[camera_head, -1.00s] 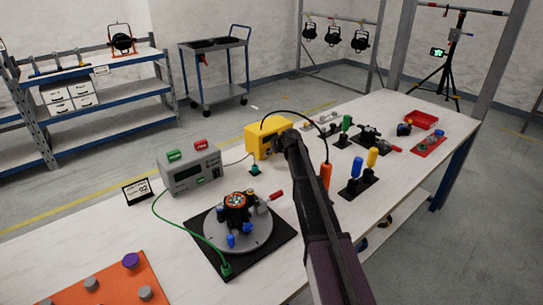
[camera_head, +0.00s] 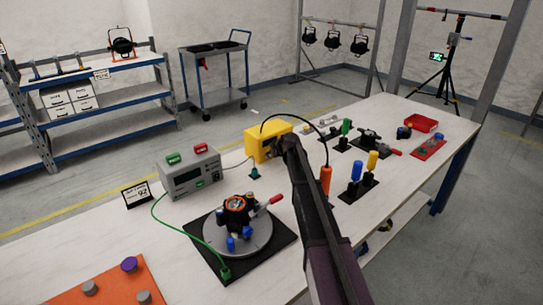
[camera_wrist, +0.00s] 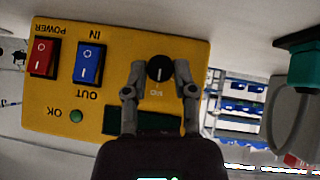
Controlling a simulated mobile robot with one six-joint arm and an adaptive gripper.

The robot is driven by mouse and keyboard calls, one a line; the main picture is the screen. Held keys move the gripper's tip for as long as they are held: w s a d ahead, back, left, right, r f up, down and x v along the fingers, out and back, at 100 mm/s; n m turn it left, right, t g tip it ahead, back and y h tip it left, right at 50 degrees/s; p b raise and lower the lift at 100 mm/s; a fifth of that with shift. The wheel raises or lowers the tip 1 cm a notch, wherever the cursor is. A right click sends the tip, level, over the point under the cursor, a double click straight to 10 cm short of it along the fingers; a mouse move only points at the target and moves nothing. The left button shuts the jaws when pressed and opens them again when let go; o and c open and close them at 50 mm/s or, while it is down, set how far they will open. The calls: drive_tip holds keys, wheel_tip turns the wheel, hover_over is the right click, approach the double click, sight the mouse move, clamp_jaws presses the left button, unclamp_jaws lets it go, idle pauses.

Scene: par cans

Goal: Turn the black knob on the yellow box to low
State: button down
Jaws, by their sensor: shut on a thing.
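The yellow box (camera_head: 257,145) stands on the white bench in the head view. In the wrist view the face of the yellow box (camera_wrist: 60,105) appears upside down, with a red POWER switch, a blue switch and a green OK light. The black knob (camera_wrist: 159,69) sits near the face's right part. Its white line runs about up and down in the picture, toward a small label below that is hard to read. My gripper (camera_wrist: 159,74) has a finger on each side of the knob and is shut on it. In the head view my gripper (camera_head: 284,143) hides the knob.
A grey meter box (camera_head: 188,173) stands left of the yellow box. A black cable arches over my gripper to an orange handle (camera_head: 325,178). A round fixture (camera_head: 238,235) lies in front, and several clamps stand to the right.

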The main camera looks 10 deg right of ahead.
drive_tip(key=h+b, duration=0.1)
drive_tip(key=n+t+h+b, duration=0.2)
drive_tip(key=shift+s+a+f, duration=0.2)
drive_tip(key=shift+a+f, duration=0.05)
drive_tip(key=shift+f, duration=0.05)
drive_tip(key=shift+n+t+h+b, duration=0.8)
drive_tip(key=shift+t+b, duration=0.1)
drive_tip(key=shift+h+b, duration=0.3)
drive_tip(key=shift+b, duration=0.05)
drive_tip(key=shift+r+n+t, duration=0.1)
drive_tip(key=shift+n+t, duration=0.2)
drive_tip(key=shift+c, duration=2.1)
unclamp_jaws()
drive_tip(key=shift+w+r+p, duration=0.1)
drive_tip(key=shift+p, duration=0.4)
